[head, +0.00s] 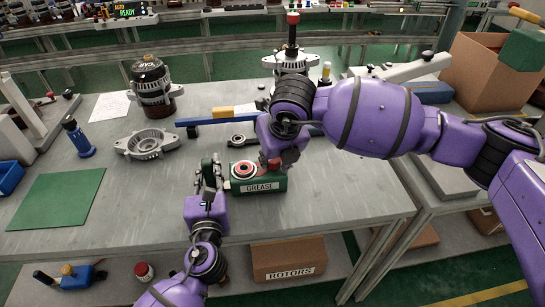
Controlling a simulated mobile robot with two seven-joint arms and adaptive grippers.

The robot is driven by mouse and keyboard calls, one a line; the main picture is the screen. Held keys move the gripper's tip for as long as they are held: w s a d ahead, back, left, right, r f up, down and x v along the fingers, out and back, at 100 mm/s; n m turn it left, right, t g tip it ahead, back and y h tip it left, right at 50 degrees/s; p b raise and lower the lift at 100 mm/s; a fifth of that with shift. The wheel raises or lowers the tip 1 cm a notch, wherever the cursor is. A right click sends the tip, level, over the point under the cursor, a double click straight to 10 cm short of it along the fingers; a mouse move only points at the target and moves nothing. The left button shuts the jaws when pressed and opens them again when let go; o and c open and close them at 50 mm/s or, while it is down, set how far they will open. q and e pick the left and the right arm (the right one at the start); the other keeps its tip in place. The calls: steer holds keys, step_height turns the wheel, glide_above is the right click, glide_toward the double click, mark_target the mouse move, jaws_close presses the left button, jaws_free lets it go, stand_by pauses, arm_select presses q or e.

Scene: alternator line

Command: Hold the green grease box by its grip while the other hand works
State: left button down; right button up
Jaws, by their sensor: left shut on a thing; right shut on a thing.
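The green grease box (258,186), with a white GREASE label on its front, stands near the middle of the grey bench. A red-rimmed round opening (243,169) shows on its top left. My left gripper (209,176) is at the box's left side, shut on its green grip, which the fingers partly hide. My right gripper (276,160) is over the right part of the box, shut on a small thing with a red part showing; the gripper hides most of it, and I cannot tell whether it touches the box.
A dark-topped alternator (152,88) stands behind. The front bench is clear.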

steer(key=n+y, duration=0.1)
steer(key=n, duration=0.2)
steer(key=n+g+y, duration=0.1)
steer(key=n, duration=0.1)
steer(key=shift+s+a+n, duration=0.1)
steer(key=shift+s+n, duration=0.05)
steer(key=shift+n, duration=0.25)
steer(key=n, duration=0.2)
steer(key=n+g+y, duration=0.1)
steer(key=n, duration=0.1)
steer(key=shift+n+g, duration=0.3)
steer(key=shift+n, duration=0.1)
steer(key=o, duration=1)
steer(key=shift+d, duration=0.4)
steer(key=shift+d+r, duration=0.1)
steer(key=shift+r, duration=0.15)
steer(key=v, duration=1.1)
steer(key=shift+d+r, duration=0.1)
steer(key=shift+r, duration=0.1)
